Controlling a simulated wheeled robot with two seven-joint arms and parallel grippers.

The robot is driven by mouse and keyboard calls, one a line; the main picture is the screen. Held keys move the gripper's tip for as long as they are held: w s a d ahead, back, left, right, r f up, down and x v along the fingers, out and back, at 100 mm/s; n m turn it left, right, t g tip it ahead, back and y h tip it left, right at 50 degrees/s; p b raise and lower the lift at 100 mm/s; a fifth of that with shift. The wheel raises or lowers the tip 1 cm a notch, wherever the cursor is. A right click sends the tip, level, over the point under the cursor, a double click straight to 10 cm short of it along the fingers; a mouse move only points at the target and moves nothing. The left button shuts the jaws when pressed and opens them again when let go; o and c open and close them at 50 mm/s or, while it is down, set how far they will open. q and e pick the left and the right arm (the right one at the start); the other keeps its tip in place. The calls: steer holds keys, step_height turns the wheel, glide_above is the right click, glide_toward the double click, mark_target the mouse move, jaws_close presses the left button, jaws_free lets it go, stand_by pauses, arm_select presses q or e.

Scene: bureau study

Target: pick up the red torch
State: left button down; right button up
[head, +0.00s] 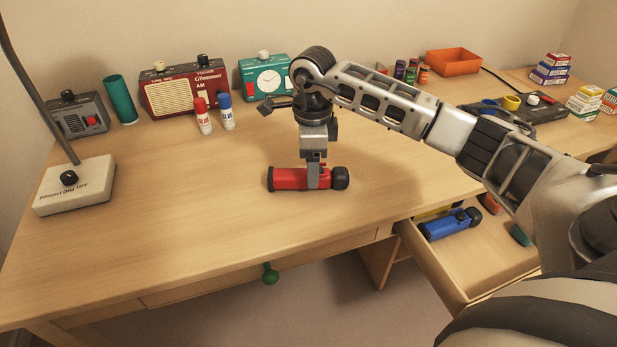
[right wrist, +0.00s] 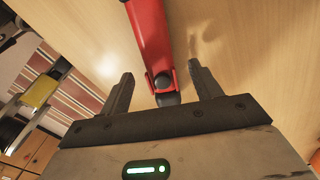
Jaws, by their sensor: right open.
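The red torch (head: 290,179) lies on its side on the desk, its black head to the right. It also shows in the right wrist view (right wrist: 152,40), running between the two fingers. My right gripper (head: 318,184) points down over the torch near its black head. Its fingers (right wrist: 158,88) are apart, one on each side of the torch, with gaps visible in the wrist view. The near finger hides a small part of the torch body. My left gripper is not in view.
A white lamp base (head: 75,187) stands at the left. Radios, including a dark red one (head: 184,92), and glue sticks (head: 203,115) line the back. An open drawer (head: 470,262) at the lower right holds a blue torch (head: 450,223). The desk left of the red torch is clear.

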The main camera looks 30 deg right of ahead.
steer(key=shift+f, duration=0.95)
steer(key=c, duration=1.2)
steer(key=shift+r, duration=0.15)
